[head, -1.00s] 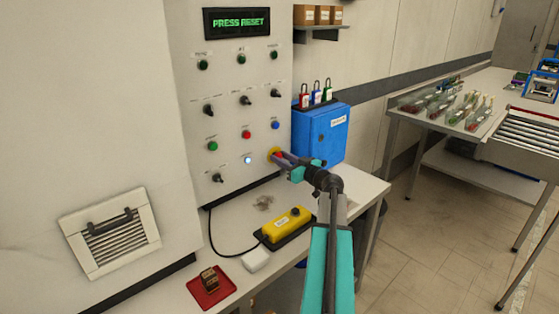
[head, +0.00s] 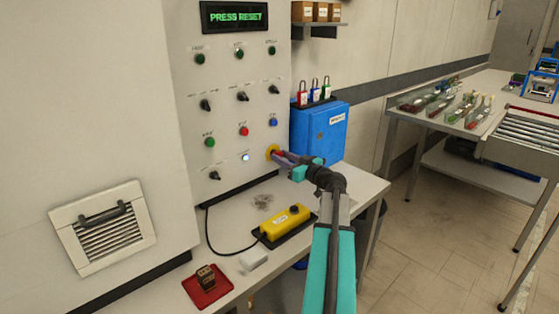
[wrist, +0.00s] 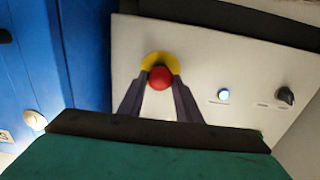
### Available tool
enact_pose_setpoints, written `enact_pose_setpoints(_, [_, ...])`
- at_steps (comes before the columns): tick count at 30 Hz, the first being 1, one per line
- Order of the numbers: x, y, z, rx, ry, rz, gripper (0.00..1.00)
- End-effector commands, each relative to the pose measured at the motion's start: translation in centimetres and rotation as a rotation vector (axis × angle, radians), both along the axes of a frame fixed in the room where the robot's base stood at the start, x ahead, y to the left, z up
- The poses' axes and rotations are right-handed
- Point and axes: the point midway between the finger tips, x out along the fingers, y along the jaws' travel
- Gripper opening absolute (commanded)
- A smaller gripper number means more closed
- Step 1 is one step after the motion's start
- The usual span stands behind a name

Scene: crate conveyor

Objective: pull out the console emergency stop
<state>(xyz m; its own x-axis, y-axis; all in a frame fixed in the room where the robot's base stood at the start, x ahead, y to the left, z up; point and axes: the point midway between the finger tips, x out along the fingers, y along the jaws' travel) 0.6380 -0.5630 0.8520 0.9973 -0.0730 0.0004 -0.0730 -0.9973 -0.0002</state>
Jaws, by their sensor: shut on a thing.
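The console emergency stop is a red mushroom button (wrist: 160,77) on a yellow collar (head: 271,152), at the lower right of the console panel (head: 183,100). My gripper (head: 277,154) reaches it from the right, its fingers shut on the red button. In the wrist view the two dark fingers (wrist: 159,90) stand on either side of the red head, in front of the yellow collar. In the head view the fingers largely hide the red head. The console display (head: 235,17) reads "PRESS RESET" in green. A lit white-blue button (head: 246,157) is left of the stop.
A blue box (head: 319,131) with padlocks on top stands close behind my gripper. Below lie a yellow pendant (head: 286,226), a red tray (head: 207,290) and a white box on the bench (head: 345,205). Open floor lies to the right.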

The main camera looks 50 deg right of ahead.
Motion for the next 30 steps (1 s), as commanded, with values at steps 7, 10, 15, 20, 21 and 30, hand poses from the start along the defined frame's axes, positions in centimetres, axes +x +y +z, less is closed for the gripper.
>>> enact_pose_setpoints(7, [0.0, 0.0, 0.0, 0.0, 0.001, 0.0, 0.47])
enact_pose_setpoints(10, [0.0, 0.0, 0.0, 0.0, 0.001, 0.0, 0.47])
enact_pose_setpoints(15, [-0.1, 0.0, 0.0, 0.0, 0.0, 0.0, 0.47])
enact_pose_setpoints(20, [-0.9, 0.1, 0.0, 0.0, 0.0, 0.0, 0.47])
enact_pose_setpoints(21, [-1.2, 0.1, 0.0, 0.0, 0.0, 0.0, 0.47])
enact_pose_setpoints(30, [-5.4, 0.5, 0.0, 0.0, 0.0, -0.003, 0.47])
